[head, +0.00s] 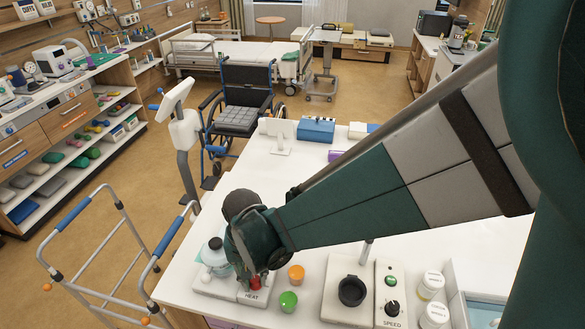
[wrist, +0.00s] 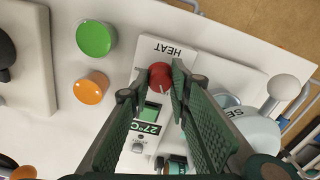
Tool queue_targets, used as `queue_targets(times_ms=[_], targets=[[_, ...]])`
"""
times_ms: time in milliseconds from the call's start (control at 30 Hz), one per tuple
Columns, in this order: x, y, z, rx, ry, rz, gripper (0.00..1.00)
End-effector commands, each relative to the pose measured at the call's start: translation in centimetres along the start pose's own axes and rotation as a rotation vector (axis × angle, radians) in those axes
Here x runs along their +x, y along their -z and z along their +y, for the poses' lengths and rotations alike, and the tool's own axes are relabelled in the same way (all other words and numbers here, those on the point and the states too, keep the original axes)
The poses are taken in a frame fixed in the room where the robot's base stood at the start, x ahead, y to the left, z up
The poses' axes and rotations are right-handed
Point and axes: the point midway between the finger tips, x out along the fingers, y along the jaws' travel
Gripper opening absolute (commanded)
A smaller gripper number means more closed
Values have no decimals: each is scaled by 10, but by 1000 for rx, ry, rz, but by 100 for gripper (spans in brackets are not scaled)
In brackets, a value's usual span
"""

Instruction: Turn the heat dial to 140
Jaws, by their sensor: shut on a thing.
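The heat dial (wrist: 160,74) is a red knob on a white unit with the word HEAT beside it. In the head view the dial (head: 255,284) shows partly below my gripper at the table's front left. My gripper (wrist: 159,80) has one finger on each side of the dial and is shut on it. The fingers hide part of the dial's sides, and I cannot read its setting. A small green display (wrist: 148,128) on the unit reads 27°C and is partly covered by a finger.
A green cap (head: 288,300) and an orange cap (head: 296,274) stand close beside the heat unit. A stirrer-like unit with a black SPEED knob (head: 392,307) stands to the right, near white-lidded jars (head: 431,285). A pale rounded vessel (head: 213,256) sits left of my gripper.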

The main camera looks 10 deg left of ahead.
Motion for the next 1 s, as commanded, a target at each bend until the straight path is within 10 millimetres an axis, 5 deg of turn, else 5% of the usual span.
queue_targets(times_ms=[67, 100, 200, 667, 1000], targets=[[0, 0, 0, 0, 0, 1, 8], [0, 0, 0, 0, 0, 1, 25], [0, 0, 0, 0, 0, 0, 35], [-3, 0, 0, -1, 0, 0, 35], [-26, 0, 0, -1, 0, 0, 35]])
